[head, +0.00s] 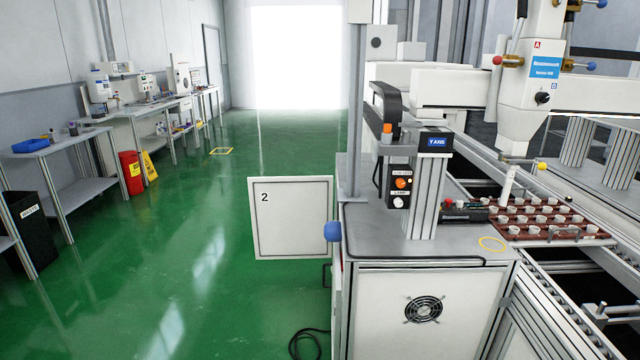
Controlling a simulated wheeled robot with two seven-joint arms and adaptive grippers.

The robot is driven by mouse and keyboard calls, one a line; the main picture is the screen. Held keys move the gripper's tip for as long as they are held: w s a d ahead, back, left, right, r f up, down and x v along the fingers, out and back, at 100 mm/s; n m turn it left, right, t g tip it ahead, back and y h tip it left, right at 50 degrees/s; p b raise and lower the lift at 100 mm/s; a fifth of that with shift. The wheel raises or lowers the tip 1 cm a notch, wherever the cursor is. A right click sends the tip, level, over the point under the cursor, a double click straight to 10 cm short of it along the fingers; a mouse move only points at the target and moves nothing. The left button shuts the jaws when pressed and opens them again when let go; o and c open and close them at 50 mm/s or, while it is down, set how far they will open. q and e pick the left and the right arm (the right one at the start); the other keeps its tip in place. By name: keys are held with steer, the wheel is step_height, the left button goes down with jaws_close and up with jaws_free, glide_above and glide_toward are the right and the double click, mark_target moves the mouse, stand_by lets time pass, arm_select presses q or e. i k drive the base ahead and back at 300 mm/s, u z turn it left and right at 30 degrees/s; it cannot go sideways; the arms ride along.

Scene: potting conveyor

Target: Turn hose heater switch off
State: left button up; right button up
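A small black switch box (399,187) is mounted on the machine's upright post, right of the picture's middle. It carries an orange-red knob (402,183) above a white knob (398,201). Small labels sit by the knobs, too small to read surely, so I cannot tell for certain which is the hose heater switch or how either knob is set. Neither of my grippers shows in the head view.
A white panel marked 2 (290,217) stands out left of the machine cabinet (425,310), with a blue ball (333,231) near its edge. A tray of small cups (540,238) sits at the right. A black cable (305,343) lies on the floor.

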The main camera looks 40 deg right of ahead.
mark_target(400, 182)
steer(key=u, duration=0.25)
steer(key=i, duration=1.6)
steer(key=z, duration=0.55)
